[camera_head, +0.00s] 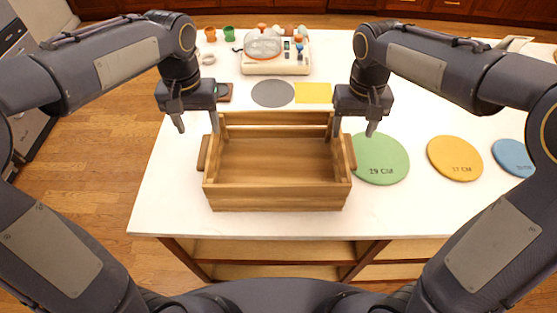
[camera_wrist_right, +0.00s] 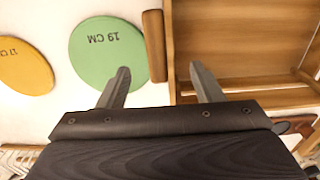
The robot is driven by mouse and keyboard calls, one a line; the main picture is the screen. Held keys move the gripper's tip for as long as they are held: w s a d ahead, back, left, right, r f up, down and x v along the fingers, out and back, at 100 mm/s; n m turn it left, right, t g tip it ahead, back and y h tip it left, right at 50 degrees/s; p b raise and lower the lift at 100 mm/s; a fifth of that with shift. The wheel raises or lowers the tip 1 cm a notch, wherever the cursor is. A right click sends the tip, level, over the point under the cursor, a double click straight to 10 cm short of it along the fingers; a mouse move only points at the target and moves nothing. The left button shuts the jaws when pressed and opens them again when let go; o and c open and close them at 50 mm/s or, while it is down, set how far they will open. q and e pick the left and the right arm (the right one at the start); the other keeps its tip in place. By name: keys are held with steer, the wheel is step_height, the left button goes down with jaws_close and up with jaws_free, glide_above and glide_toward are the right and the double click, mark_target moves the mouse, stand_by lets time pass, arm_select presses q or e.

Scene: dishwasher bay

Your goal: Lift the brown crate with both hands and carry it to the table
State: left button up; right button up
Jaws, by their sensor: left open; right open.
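The brown wooden crate (camera_head: 278,196) stands upright on the white table (camera_head: 165,205), near its front edge. It looks empty inside. It has a bar handle on its left side (camera_head: 204,152) and another on its right side (camera_head: 350,151). My left gripper (camera_head: 197,124) is open and empty, near the crate's far left corner. My right gripper (camera_head: 354,128) is open and empty, near the far right corner. In the right wrist view the right handle (camera_wrist_right: 154,45) lies ahead, between the lines of the two fingers (camera_wrist_right: 161,85). Neither gripper visibly holds a handle.
A green disc (camera_head: 380,160) lies close to the crate's right side, with a yellow disc (camera_head: 455,158) and a blue disc (camera_head: 515,157) beyond. A grey disc (camera_head: 272,94), a yellow square (camera_head: 313,92) and a white appliance (camera_head: 275,65) are behind. The table's front left is clear.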

mark_target(206, 150)
arm_select(q)
steer(key=shift+f, duration=3.95)
arm_select(e)
steer(key=shift+f, duration=3.95)
arm_select(q)
steer(key=c, duration=1.2)
arm_select(e)
steer(key=c, duration=1.2)
arm_select(q)
steer(key=shift+r, duration=0.1)
arm_select(e)
steer(key=shift+r, duration=0.1)
